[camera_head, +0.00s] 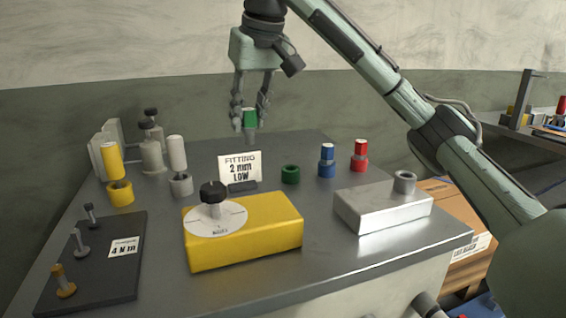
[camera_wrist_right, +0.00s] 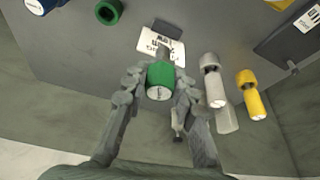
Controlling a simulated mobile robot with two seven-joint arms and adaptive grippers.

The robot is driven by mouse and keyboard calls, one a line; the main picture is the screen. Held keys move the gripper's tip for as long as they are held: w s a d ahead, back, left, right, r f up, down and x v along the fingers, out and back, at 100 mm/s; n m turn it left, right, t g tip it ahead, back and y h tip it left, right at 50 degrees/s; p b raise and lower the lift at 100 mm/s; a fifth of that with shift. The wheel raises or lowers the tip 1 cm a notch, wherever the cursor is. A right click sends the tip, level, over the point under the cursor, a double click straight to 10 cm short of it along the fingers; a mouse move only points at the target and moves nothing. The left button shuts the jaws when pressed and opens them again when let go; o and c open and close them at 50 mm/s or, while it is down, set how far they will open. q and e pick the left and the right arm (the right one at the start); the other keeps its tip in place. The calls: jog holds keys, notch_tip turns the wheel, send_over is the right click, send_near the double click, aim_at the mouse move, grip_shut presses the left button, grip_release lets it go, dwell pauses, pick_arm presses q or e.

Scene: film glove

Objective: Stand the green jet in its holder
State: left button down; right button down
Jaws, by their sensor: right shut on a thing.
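The green jet (camera_head: 250,119) is held upright between the fingers of my right gripper (camera_head: 250,112), above the back of the table. In the right wrist view the jet (camera_wrist_right: 160,80) sits between both fingers of the gripper (camera_wrist_right: 155,95), near the white card. The green holder (camera_head: 290,174), a short ring, stands empty on the table to the right of the card; it also shows at the upper left of the right wrist view (camera_wrist_right: 109,12). My left gripper is not in view.
The "FITTING 2 mm LOW" card (camera_head: 240,168) stands left of the green holder. Blue (camera_head: 327,160) and red (camera_head: 360,155) jets stand to its right. A yellow box with a dial (camera_head: 245,235) and a silver block (camera_head: 383,208) lie in front. Yellow (camera_head: 112,160) and white (camera_head: 177,155) jets stand left.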

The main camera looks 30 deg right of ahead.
send_over(288, 167)
jog(key=s, duration=0.2)
notch_tip(288, 167, down, 6)
jog(key=shift+w+f, duration=0.1)
jog(key=shift+w, duration=0.15)
notch_tip(288, 167, down, 3)
jog(key=shift+f, duration=0.45)
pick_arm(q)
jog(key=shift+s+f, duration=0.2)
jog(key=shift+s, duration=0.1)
pick_arm(e)
jog(key=shift+a, duration=0.1)
jog(key=shift+f, duration=0.1)
jog(key=c, duration=1.5)
grip_release()
jog(key=shift+c, duration=0.2)
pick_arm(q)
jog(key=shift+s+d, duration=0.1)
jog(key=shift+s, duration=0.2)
pick_arm(e)
jog(key=o, duration=0.3)
